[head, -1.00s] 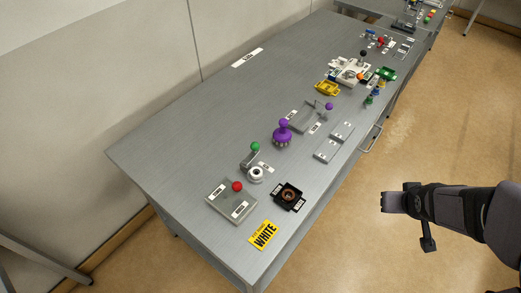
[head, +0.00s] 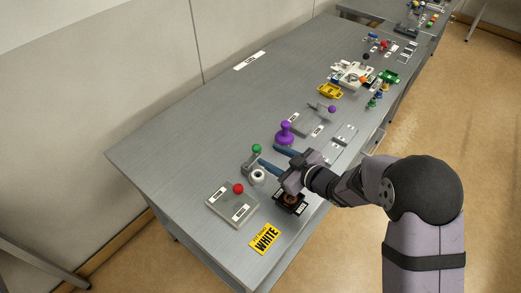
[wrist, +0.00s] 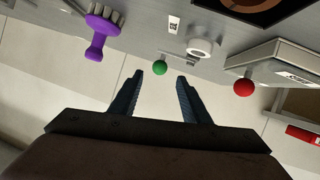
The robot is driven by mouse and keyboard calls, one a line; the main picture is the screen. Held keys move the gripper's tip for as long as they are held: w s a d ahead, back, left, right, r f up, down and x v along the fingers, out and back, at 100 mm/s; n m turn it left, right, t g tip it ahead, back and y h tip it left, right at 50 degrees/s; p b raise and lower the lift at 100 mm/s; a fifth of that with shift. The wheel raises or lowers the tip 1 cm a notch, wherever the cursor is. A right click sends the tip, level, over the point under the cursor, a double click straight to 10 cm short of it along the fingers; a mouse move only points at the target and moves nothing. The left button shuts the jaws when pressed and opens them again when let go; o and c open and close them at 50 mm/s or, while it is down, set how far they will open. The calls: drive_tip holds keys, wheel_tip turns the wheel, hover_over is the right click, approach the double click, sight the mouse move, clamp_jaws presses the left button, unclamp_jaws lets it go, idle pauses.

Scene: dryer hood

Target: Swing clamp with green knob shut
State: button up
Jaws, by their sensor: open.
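The clamp with the green knob (head: 257,148) stands near the front left of the grey bench, its arm raised beside a white ring (head: 258,176). In the wrist view the green knob (wrist: 160,68) lies beyond the fingertips, roughly between them, with the white ring (wrist: 203,46) to its right. My gripper (head: 268,155) is open and empty. In the head view its two blue fingers point left toward the clamp, one on the purple knob's side and one by the white ring. I cannot tell whether a finger touches anything.
A purple knobbed piece (head: 285,134) stands close behind my gripper. A grey box with a red knob (head: 238,188) is on the near side. The bench's back left is clear.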

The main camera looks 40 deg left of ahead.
sight(260, 150)
drive_tip(key=shift+p+x, duration=0.75)
drive_tip(key=shift+x, duration=2.55)
drive_tip(key=shift+f, duration=0.1)
drive_tip(key=shift+c, duration=0.4)
clamp_jaws()
